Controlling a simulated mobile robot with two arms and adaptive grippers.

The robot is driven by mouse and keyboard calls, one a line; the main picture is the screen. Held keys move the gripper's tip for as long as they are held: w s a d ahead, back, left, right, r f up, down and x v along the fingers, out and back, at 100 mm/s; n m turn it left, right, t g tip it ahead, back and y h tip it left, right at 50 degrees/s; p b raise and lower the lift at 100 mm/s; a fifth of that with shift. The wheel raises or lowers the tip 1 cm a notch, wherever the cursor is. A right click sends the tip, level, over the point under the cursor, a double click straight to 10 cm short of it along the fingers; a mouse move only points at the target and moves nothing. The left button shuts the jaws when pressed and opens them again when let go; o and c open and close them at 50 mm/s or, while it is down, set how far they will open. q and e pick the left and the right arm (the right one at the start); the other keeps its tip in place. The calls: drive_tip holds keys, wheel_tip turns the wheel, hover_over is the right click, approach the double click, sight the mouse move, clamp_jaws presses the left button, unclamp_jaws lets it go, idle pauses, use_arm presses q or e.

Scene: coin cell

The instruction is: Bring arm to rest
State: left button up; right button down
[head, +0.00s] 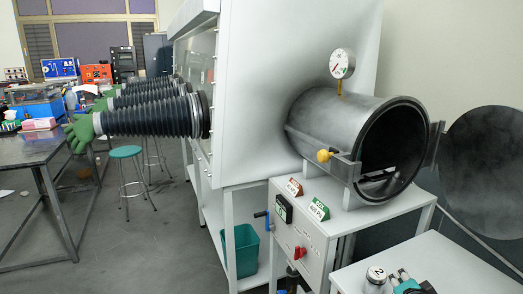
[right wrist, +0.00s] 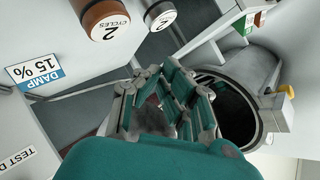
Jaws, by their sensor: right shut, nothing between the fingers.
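My right gripper (head: 405,282) shows at the bottom right edge of the head view, above or beside the white bench top. In the right wrist view its teal and grey fingers (right wrist: 163,88) are shut, with nothing held between them. The round antechamber (head: 345,140) of the glovebox stands beyond it, its door (head: 487,150) swung wide open to the right. The antechamber mouth also shows at the right of the right wrist view (right wrist: 232,112). My left gripper is not in either view.
A brown jar (right wrist: 105,20) marked 2 cycles shows in the right wrist view. The white bench (head: 430,258) has bare room. A valve-panel cabinet (head: 310,235) stands left of the bench.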

drive_tip(key=s+a+f+n+g+y, duration=0.1)
drive_tip(key=s+a+f+n+g, duration=0.3)
drive_tip(key=s, duration=0.6)
drive_tip(key=s+a+f+n+g+y, duration=0.2)
drive_tip(key=s+a+f+n, duration=0.4)
drive_tip(key=s, duration=0.5)
drive_tip(key=s+a+f+n+g+y, duration=0.1)
drive_tip(key=s+a+f+n+g, duration=0.2)
drive_tip(key=s+f+n, duration=0.5)
drive_tip(key=s+f+m+g, duration=0.1)
drive_tip(key=s+f+m, duration=0.15)
drive_tip(key=f, duration=2.15)
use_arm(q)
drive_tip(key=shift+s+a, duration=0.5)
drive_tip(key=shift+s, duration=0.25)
use_arm(e)
drive_tip(key=s+d+f+g, duration=0.1)
drive_tip(key=s+d+f, duration=0.1)
drive_tip(key=s+f, duration=1.4)
drive_tip(key=shift+s+d, duration=0.4)
drive_tip(key=shift+s, duration=0.4)
drive_tip(key=shift+f, duration=0.1)
